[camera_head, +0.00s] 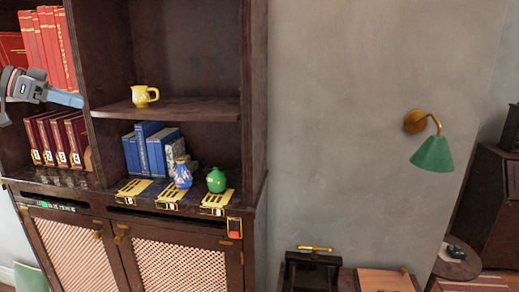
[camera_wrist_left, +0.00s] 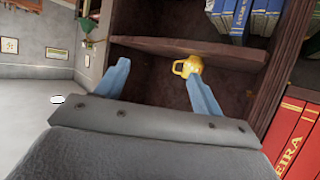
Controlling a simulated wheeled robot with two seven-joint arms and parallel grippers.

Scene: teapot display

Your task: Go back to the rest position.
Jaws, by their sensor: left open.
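My left gripper (camera_head: 66,98) is at the left of the head view, in front of the red books. In the left wrist view my left gripper (camera_wrist_left: 158,70) has its two blue fingers spread with nothing between them. A yellow pot with a handle (camera_head: 144,97) stands on the upper shelf, to the right of the gripper and apart from it. The yellow pot (camera_wrist_left: 187,66) also shows in the left wrist view, beyond the right-hand fingertip. A blue patterned vase (camera_head: 182,174) and a round green pot (camera_head: 216,181) stand below on the cabinet ledge. My right gripper is out of view.
The dark bookcase (camera_head: 256,110) holds red books (camera_head: 48,48), dark red books (camera_head: 60,138) and blue books (camera_head: 146,148). Yellow label plates (camera_head: 133,190) lie along the ledge. A green wall lamp (camera_head: 433,153) hangs at right. The wall between bookcase and lamp is bare.

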